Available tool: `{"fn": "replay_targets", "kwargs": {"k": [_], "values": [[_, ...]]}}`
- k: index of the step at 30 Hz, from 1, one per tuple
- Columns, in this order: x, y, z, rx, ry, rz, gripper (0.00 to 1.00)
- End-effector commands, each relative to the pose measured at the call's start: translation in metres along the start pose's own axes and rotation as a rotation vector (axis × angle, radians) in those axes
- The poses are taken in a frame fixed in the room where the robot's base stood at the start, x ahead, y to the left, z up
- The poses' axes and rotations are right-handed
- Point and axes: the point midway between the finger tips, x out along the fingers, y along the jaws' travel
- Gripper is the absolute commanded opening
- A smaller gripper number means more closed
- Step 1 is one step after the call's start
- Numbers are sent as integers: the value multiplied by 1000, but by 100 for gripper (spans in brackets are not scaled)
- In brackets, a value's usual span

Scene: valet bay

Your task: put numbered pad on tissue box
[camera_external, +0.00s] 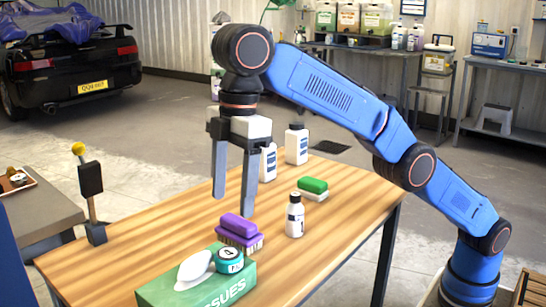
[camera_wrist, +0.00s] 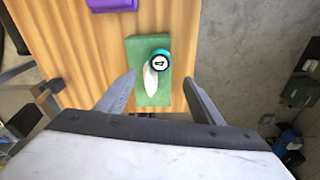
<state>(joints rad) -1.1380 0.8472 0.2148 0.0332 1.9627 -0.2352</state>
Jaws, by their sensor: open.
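The green tissue box (camera_external: 190,290) lies at the table's near edge, with a white tissue (camera_external: 195,266) sticking out of its top. The numbered pad (camera_external: 229,259) is a short teal round piece with a white top marked 4. It appears to rest on one end of the box, beside the tissue; the wrist view also shows the pad (camera_wrist: 160,60) over the box (camera_wrist: 135,55). My gripper (camera_external: 233,204) is open and empty, pointing down above the table, behind the pad in the external view. Nothing is between its fingers.
A purple brush (camera_external: 239,231) lies just behind the box. A small white bottle (camera_external: 295,216), a green-and-white sponge (camera_external: 313,189) and white bottles (camera_external: 297,145) stand farther back. A black stand with a yellow knob (camera_external: 91,185) is at the left edge. The table's left middle is clear.

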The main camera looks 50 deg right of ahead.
Motion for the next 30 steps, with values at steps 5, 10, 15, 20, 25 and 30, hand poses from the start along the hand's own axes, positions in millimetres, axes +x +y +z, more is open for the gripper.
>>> {"fn": "replay_targets", "kwargs": {"k": [5,10,15,20,25,30], "values": [[-8,11,6,17,5,3,61],[-36,56,36,89,20,16,61],[-68,111,86,189,39,34,61],[-92,154,141,283,57,53,61],[-113,189,207,381,76,74,61],[-127,212,278,479,95,97,61]]}}
